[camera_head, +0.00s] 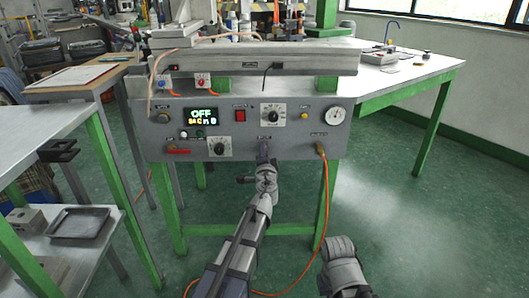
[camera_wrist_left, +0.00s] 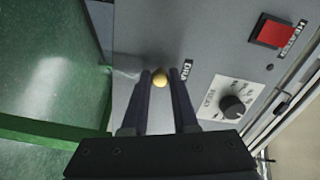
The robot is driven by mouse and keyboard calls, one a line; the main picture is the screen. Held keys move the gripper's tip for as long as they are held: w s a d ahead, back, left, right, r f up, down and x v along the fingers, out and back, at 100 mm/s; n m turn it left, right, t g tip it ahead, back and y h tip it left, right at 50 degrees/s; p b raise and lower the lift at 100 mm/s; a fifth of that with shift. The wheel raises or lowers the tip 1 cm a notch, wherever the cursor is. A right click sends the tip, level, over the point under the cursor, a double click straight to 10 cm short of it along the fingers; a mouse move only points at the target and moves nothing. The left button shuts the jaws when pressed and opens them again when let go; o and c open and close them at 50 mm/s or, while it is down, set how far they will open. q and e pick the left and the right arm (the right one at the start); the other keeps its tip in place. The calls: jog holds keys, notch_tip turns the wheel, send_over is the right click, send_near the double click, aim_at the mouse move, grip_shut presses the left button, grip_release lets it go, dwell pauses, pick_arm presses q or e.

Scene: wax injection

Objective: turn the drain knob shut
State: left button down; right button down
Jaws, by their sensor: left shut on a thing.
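The drain knob (camera_wrist_left: 161,77) is a small brass-coloured round knob on the machine's grey front panel, beside a small dark label, in the left wrist view. My left gripper (camera_wrist_left: 164,88) has its two dark fingers on either side of the knob and is shut on it. In the head view my left gripper (camera_head: 264,151) reaches the lower middle of the grey control panel (camera_head: 290,147) and hides the knob. The knob's exact turn angle cannot be told.
The panel carries a lit OFF display (camera_head: 201,115), a red switch (camera_head: 240,115), dials and a gauge (camera_head: 336,115). An orange hose (camera_head: 325,190) hangs at the right. A shelf with a grey tray (camera_head: 78,223) stands left. Green floor is open in front.

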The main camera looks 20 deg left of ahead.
pick_arm(q)
jog(key=shift+m, duration=1.6)
jog(key=c, duration=0.7)
grip_release()
jog(key=v, duration=0.8)
jog(key=shift+w, duration=0.1)
